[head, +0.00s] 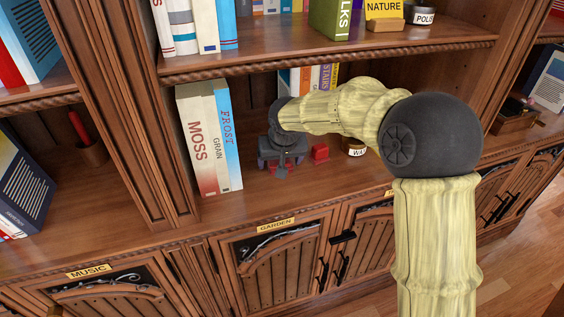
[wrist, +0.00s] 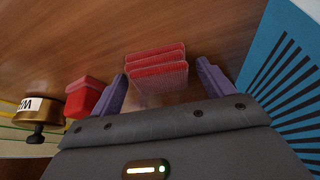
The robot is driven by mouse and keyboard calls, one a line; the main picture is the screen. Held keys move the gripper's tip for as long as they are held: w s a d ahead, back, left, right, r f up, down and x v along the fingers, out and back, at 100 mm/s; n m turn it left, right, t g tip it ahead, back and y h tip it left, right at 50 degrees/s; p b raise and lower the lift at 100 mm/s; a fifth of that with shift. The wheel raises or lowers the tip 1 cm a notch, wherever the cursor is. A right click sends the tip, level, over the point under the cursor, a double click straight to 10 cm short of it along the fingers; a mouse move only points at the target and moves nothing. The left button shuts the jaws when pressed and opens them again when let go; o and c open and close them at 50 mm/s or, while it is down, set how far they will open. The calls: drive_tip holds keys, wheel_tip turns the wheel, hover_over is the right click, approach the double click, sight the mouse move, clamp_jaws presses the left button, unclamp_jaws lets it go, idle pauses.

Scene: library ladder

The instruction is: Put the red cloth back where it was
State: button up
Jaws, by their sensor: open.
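The red cloth (wrist: 158,58) looks like a folded, ribbed red stack with pale edges, lying on the wooden shelf in the wrist view. My gripper (wrist: 162,72) is open, with one finger on each side of the cloth and a gap visible beside it. The gripper does not hold the cloth. In the head view my gripper (head: 281,160) is low over the middle shelf, pointing down, right of the books. It mostly hides the cloth there.
A small red box (wrist: 88,97) and a labelled brass jar (wrist: 42,113) stand left of the fingers in the wrist view. A blue book (wrist: 285,75) is close on the right. In the head view, the MOSS book (head: 198,145) stands left of my gripper, with the upper shelf (head: 330,60) above.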

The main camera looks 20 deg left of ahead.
drive_tip(key=shift+s+d+r, duration=0.1)
drive_tip(key=shift+s+r, duration=0.05)
drive_tip(key=shift+r, duration=0.4)
drive_tip(key=p+v, duration=0.1)
drive_tip(key=v, duration=0.3)
drive_tip(key=shift+s+r, duration=0.1)
drive_tip(key=shift+r, duration=0.1)
drive_tip(key=s+d, duration=0.5)
drive_tip(key=s, duration=0.5)
drive_tip(key=shift+s+d+f+b, duration=0.25)
drive_tip(key=shift+s+d+b, duration=0.05)
drive_tip(key=shift+b, duration=0.15)
drive_tip(key=s+d+f+m, duration=0.1)
drive_tip(key=s+d+f, duration=0.1)
drive_tip(key=d, duration=0.7)
drive_tip(key=s+d+f+m+g+h, duration=0.1)
drive_tip(key=s+d+f+m, duration=0.1)
drive_tip(key=d, duration=0.7)
drive_tip(key=s+d+f+m+h, duration=0.1)
drive_tip(key=s+d+f+m, duration=0.1)
drive_tip(key=d+f, duration=0.3)
drive_tip(key=s+d, duration=0.1)
drive_tip(key=d, duration=0.3)
drive_tip(key=shift+s+d+f+g, duration=0.2)
drive_tip(key=shift+s+f+g, duration=0.05)
drive_tip(key=shift+s+g, duration=0.05)
